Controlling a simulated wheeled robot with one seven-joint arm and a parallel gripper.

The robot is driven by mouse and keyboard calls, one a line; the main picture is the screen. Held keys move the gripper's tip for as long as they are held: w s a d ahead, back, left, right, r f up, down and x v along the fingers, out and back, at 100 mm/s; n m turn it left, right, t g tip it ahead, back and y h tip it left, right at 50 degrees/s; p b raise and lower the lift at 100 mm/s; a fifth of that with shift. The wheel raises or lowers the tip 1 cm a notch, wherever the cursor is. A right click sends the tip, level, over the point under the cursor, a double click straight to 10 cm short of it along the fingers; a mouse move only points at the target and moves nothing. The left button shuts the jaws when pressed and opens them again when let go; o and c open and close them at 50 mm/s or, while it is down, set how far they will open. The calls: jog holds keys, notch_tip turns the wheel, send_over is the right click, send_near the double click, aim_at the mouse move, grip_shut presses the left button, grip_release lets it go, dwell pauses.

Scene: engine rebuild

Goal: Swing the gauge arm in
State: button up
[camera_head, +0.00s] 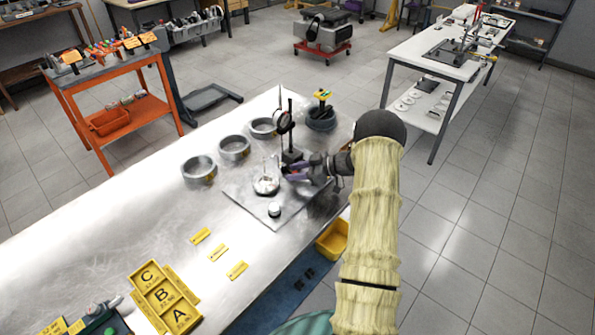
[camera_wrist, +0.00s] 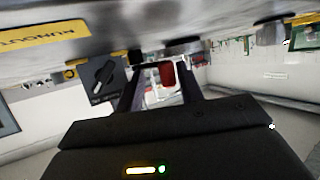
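The gauge stand (camera_head: 290,132) is upright at the back of a grey plate (camera_head: 240,195) on the metal bench, with a round dial (camera_head: 284,122) on its post. A shiny round part (camera_head: 266,185) sits on the plate in front of it. My gripper (camera_head: 295,170) is low beside the stand, to the right of the round part; I cannot tell whether it touches the stand. In the wrist view my gripper's fingers (camera_wrist: 158,88) are apart, with no held object seen between them.
Several metal rings (camera_head: 198,169) stand left of the plate. A small white-topped cylinder (camera_head: 274,210) is at its front. A yellow bin (camera_head: 332,238) is by the bench edge. Yellow lettered trays (camera_head: 163,295) lie at front left. A yellow runout label (camera_wrist: 45,35) shows upside down.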

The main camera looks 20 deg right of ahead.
jog(key=shift+s+d, duration=0.1)
jog(key=shift+d, duration=0.3)
jog(key=shift+s+d+r, duration=0.2)
jog(key=shift+s+d, duration=0.1)
jog(key=shift+d, duration=0.15)
jog(key=b+v, duration=0.3)
jog(key=v, duration=1.2)
jog(key=shift+s+d+r, duration=0.15)
jog(key=shift+s+r, duration=0.1)
jog(key=shift+s, duration=0.1)
jog(key=shift+w, duration=0.1)
jog(key=w+a+r+m+t+h, duration=0.5)
jog(key=w+a+r+m+h, duration=0.1)
jog(key=w+a+r+h, duration=0.4)
jog(key=s+a+f+m+g, duration=0.1)
jog(key=s+a+f+g, duration=0.1)
jog(key=s+a, duration=0.4)
jog(key=s+a+f+m+g, duration=0.2)
jog(key=s+a+g, duration=0.3)
jog(key=s, duration=0.8)
jog(key=s+a+f+m+g, duration=0.1)
jog(key=s+a+f+g, duration=0.1)
jog(key=s+a, duration=0.7)
jog(key=shift+s+g+h, duration=0.4)
jog(key=shift+s+g, duration=0.05)
jog(key=shift+g, duration=0.35)
